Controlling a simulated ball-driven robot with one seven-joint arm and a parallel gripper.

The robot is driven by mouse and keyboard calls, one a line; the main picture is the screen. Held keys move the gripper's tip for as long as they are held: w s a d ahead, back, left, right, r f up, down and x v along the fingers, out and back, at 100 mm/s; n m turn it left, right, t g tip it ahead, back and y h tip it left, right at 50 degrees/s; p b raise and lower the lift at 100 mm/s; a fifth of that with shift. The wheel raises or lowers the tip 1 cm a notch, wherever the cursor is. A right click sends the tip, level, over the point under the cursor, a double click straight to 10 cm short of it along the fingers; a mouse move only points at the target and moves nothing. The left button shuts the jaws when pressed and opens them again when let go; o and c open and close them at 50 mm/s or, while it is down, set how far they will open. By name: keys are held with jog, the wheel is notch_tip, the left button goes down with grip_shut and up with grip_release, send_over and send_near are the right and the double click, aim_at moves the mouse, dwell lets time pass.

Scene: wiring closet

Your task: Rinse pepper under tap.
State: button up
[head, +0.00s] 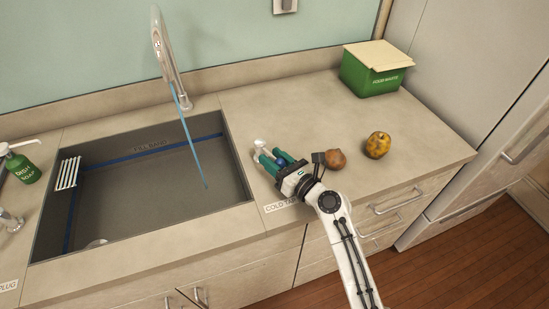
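A yellow-orange round item with dark patches (377,145), seemingly the pepper, sits on the counter to the right of my gripper. The curved metal tap (166,52) stands behind the sink. A blue stream of water (190,135) falls from it into the sink (130,205). My gripper (276,160) has green fingers set apart around a small blue part, next to a pale metal tap handle (261,144), near the "cold" label (280,206). I cannot tell whether the fingers press on the blue part. The pepper is apart from my gripper.
A brown round item (335,159) lies between my gripper and the pepper. A green food waste bin (373,75) stands at the back right. A green dish soap bottle (24,168) is at the left. A white rack (67,173) sits at the sink's left edge.

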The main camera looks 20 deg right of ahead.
jog(key=o, duration=0.3)
jog(key=b+v, duration=0.1)
jog(key=v, duration=0.8)
jog(key=shift+s+f, duration=0.1)
jog(key=shift+v, duration=0.8)
